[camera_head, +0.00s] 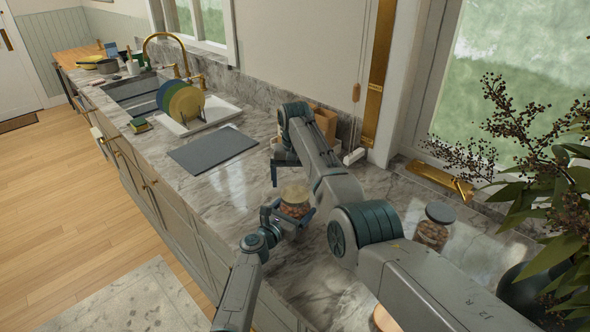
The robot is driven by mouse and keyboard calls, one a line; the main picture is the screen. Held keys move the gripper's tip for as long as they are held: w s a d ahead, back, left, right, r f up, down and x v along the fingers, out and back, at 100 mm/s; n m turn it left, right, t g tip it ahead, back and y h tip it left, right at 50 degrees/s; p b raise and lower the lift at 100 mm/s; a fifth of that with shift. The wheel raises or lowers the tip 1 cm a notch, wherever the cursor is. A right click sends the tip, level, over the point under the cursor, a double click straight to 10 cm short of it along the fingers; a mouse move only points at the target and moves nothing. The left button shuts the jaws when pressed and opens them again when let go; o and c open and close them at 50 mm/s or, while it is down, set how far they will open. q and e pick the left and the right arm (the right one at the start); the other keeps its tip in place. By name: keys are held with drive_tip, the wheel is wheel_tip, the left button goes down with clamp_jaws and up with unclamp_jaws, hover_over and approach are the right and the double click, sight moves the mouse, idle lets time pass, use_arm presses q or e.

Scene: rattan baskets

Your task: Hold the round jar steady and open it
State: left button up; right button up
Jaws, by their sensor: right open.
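The round jar (294,206) is a small clear jar with brownish contents and a pale top, over the marble counter. My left gripper (287,217) has its fingers around the jar's lower sides, one on each side, and appears closed on it. The jar looks upright. My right gripper (283,172) is open above and slightly behind the jar, with one finger pointing down at its left. It looks empty and apart from the jar's top. My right arm hides part of its other finger.
A second jar with a dark lid (435,226) stands at the right, near a leafy plant (560,215). A grey mat (213,149) and a dish rack with plates (181,101) lie behind left. Marble counter (215,185) left of the jar is clear.

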sight(295, 193)
use_arm(q)
drive_tip(key=shift+r, duration=0.1)
use_arm(e)
drive_tip(key=shift+f, duration=2.1)
drive_tip(key=shift+c, duration=0.3)
drive_tip(key=c, duration=0.9)
drive_tip(key=shift+r, duration=0.15)
drive_tip(key=shift+r, duration=1)
